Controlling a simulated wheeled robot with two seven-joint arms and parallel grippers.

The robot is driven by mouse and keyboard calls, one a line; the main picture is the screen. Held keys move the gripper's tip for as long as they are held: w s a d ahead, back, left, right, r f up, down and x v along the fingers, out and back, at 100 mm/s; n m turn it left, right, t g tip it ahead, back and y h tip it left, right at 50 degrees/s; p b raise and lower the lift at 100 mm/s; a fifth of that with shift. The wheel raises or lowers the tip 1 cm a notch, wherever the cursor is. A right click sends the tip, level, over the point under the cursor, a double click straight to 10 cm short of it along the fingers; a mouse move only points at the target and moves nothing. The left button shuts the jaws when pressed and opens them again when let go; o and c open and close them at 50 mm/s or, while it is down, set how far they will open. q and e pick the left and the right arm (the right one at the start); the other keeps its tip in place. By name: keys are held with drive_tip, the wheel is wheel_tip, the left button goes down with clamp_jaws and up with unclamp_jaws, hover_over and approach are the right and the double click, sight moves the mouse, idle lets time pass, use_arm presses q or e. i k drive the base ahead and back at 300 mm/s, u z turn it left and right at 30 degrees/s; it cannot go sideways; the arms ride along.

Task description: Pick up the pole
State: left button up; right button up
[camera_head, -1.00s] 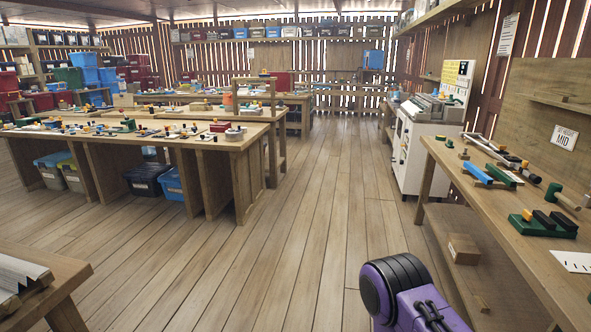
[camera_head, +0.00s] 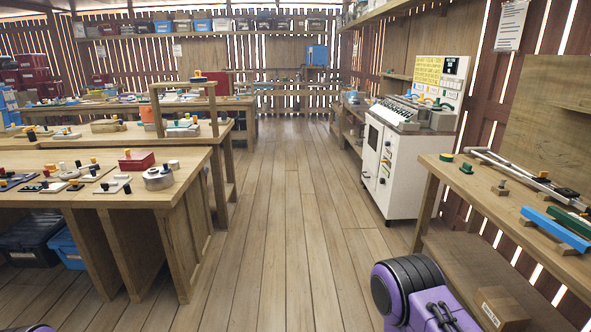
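I cannot pick out a pole with certainty. A long, thin pale bar-like thing (camera_head: 520,170) lies on the right workbench (camera_head: 455,180), running along its back side, with small dark parts near its right end. A blue bar (camera_head: 555,229) and a green bar (camera_head: 572,220) lie nearer on the same bench, cut by the right edge.
A white machine cabinet (camera_head: 388,165) stands beyond the right bench. A cardboard box (camera_head: 502,308) sits below that bench. A long workbench (camera_head: 130,190) with several small items stands at left, with a blue bin (camera_head: 66,248) under it. The wooden floor aisle (camera_head: 290,210) between is clear.

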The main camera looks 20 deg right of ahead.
sight(579, 244)
drive_tip(key=z, duration=0.45)
drive_tip(key=i, duration=1.75)
drive_tip(key=z, duration=1.8)
drive_tip(key=i, duration=1.05)
drive_tip(key=z, duration=1)
